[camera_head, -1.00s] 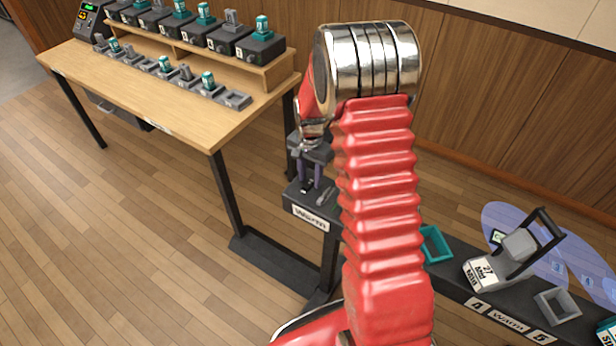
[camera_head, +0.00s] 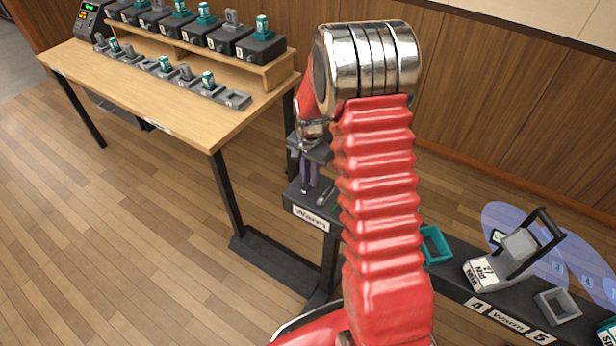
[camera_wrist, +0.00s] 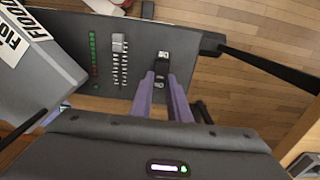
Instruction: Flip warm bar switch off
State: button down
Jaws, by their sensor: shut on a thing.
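The warm bar (camera_head: 293,193) is a dark bar with a "Warm" label (camera_head: 310,219) on its front at the left end. My gripper (camera_head: 309,183) reaches down to this end, with its purple fingers close together.
Beside the switch are a grey fader (camera_wrist: 119,44) and a column of green lights (camera_wrist: 93,55). A wooden table (camera_head: 150,92) with several fixtures stands at the left.

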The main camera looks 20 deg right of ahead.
jog(key=shift+s, duration=0.15)
jog(key=shift+s+a+t+h, duration=0.15)
jog(key=shift+t+h, duration=0.1)
jog(key=shift+h, duration=0.25)
jog(key=shift+s+d+t+h, duration=0.1)
jog(key=shift+t+h, duration=0.15)
jog(key=shift+h, duration=0.25)
jog(key=shift+a+t+h, duration=0.15)
jog(key=shift+t+h, duration=0.15)
jog(key=c, duration=1.9)
grip_release()
jog(key=shift+r, duration=0.1)
jog(key=shift+o, duration=1.1)
jog(key=shift+a, duration=0.1)
